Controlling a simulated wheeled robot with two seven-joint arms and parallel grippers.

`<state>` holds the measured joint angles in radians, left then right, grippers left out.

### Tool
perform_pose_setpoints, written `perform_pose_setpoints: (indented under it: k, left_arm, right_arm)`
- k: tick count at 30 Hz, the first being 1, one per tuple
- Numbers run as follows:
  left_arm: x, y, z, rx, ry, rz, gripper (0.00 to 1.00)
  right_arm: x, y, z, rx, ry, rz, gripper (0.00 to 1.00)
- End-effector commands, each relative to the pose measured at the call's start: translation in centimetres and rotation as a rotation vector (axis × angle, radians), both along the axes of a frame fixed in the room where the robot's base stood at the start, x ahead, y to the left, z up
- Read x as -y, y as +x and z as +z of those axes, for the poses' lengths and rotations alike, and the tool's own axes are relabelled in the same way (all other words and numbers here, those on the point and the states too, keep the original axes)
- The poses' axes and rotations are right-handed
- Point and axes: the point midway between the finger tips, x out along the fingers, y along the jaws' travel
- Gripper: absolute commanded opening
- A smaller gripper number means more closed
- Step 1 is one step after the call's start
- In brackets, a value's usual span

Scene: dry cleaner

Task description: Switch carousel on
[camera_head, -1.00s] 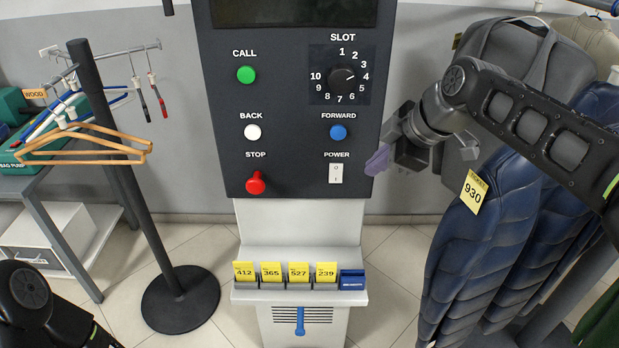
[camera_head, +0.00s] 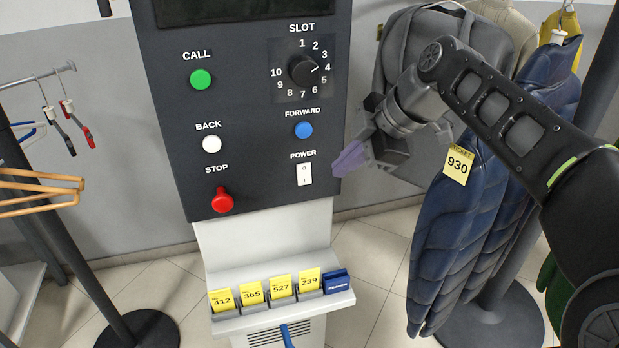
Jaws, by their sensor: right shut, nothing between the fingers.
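The dark control panel (camera_head: 250,150) stands in the middle of the view. Its white POWER rocker switch (camera_head: 304,174) sits at the lower right of the panel, under the blue FORWARD button (camera_head: 303,130). My right gripper (camera_head: 343,166) is shut and empty, with purple-grey fingertips pointing left at the panel's right edge. The tips are a short way right of the switch, at about its height; I cannot tell whether they touch the panel. My left gripper is not in view.
A red STOP knob (camera_head: 222,200), white BACK button (camera_head: 211,144), green CALL button (camera_head: 200,79) and SLOT dial (camera_head: 303,70) share the panel. Yellow tickets (camera_head: 252,292) stand on the ledge below. A blue jacket (camera_head: 450,250) hangs close under my right arm. Wooden hangers (camera_head: 40,190) hang at left.

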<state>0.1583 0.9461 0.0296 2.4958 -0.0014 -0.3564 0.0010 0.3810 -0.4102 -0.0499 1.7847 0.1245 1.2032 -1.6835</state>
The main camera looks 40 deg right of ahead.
Motion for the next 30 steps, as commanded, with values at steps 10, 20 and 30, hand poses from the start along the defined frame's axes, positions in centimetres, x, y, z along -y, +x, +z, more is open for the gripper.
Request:
perform_pose_setpoints:
  k: [10, 20, 30]
  left_arm:
    - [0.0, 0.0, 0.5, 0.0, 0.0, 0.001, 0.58]
    - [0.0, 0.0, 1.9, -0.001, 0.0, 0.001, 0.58]
    - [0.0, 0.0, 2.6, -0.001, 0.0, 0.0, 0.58]
  right_arm:
    - [-0.9, 2.4, -3.8, -0.005, 0.003, 0.0, 0.0]
    - [-1.4, 6.4, -7.9, -0.004, 0.002, -0.002, 0.0]
    - [-0.5, 9.0, -8.4, -0.001, 0.0, -0.002, 0.0]
